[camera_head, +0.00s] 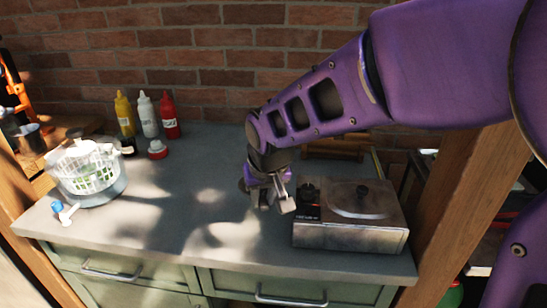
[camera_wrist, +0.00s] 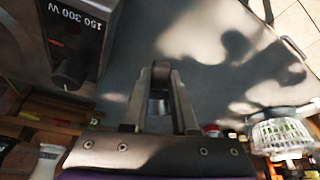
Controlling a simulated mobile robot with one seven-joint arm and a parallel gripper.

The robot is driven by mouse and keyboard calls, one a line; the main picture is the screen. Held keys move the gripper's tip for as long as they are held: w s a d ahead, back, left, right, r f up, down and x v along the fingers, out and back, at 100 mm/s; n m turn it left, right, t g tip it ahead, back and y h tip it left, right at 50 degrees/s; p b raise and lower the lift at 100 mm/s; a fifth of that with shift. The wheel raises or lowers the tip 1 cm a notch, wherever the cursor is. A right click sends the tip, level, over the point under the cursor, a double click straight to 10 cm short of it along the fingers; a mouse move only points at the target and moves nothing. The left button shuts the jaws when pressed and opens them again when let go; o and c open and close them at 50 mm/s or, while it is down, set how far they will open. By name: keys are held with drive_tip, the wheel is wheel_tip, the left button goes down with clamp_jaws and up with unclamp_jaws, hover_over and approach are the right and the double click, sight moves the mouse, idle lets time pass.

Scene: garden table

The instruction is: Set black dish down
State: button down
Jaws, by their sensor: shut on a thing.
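My gripper (camera_head: 274,203) is low over the grey worktop (camera_head: 190,215), just left of the metal hot-plate appliance. In the wrist view, my gripper (camera_wrist: 161,72) points at the worktop, with its two fingers close together. A small dark thing (camera_wrist: 160,84) shows between the fingers and seems to be part of the black dish. A dark edge (camera_head: 243,186) also shows just left of the fingers in the head view. Most of the dish is hidden, and I cannot tell whether it touches the worktop.
The metal appliance (camera_head: 350,236) with a dial stands close on the right. A clear bowl with a white basket (camera_head: 88,178) stands at the left. Yellow (camera_head: 124,114), white (camera_head: 147,117) and red (camera_head: 169,117) bottles stand by the brick wall. The worktop's middle is clear.

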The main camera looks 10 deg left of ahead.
drive_tip(key=shift+f+b, duration=0.7)
drive_tip(key=shift+f, duration=2.4)
drive_tip(key=shift+f, duration=0.2)
drive_tip(key=c, duration=0.7)
unclamp_jaws()
drive_tip(key=shift+r, duration=0.1)
